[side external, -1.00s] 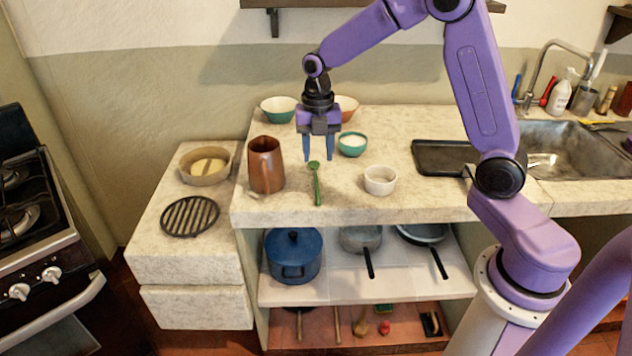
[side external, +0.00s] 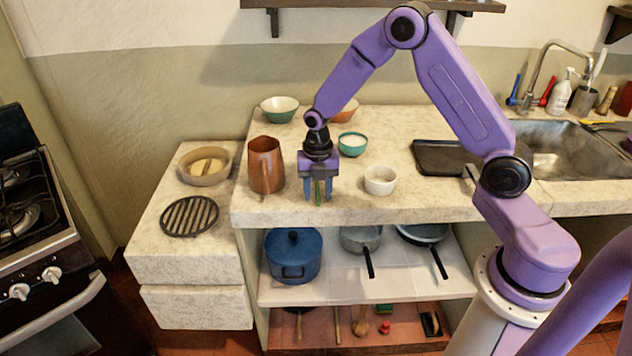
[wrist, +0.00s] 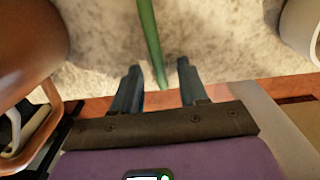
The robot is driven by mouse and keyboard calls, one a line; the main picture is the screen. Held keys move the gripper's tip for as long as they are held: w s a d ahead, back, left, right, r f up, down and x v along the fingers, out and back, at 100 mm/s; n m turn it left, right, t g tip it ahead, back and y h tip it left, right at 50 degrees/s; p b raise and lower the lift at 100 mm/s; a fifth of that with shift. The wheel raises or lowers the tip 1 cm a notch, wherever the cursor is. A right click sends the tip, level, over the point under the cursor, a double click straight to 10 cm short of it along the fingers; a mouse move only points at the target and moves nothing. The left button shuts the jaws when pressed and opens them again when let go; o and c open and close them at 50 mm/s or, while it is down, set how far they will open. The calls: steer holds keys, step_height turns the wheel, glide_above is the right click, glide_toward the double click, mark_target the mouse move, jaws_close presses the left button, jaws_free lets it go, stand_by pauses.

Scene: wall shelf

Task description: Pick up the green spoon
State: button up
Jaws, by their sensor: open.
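The green spoon (side external: 318,192) lies on the stone counter, mostly hidden behind my gripper in the side view. In the wrist view the green spoon's handle (wrist: 150,40) runs from the top edge down to between the fingers, its end near the counter's front edge. My gripper (side external: 319,197) points down over the handle with its blue fingers apart. In the wrist view my gripper (wrist: 158,80) is open, one finger on each side of the handle, with gaps on both sides. The spoon's bowl is out of the wrist view. I cannot tell the exact height of the fingertips over the counter.
A brown pitcher (side external: 266,168) stands left of my gripper and a white cup (side external: 380,180) stands to the right, both close. A teal bowl (side external: 353,144) is behind. The counter's front edge (side external: 400,214) is just in front, with shelves of pots below.

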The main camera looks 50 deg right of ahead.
jaws_close()
stand_by(0.3)
steer(key=shift+r, duration=0.45)
step_height(320, 180, up, 2)
steer(key=shift+r, duration=0.2)
steer(key=s+r, duration=0.9)
steer(key=s, duration=0.5)
steer(key=shift+r, duration=0.3)
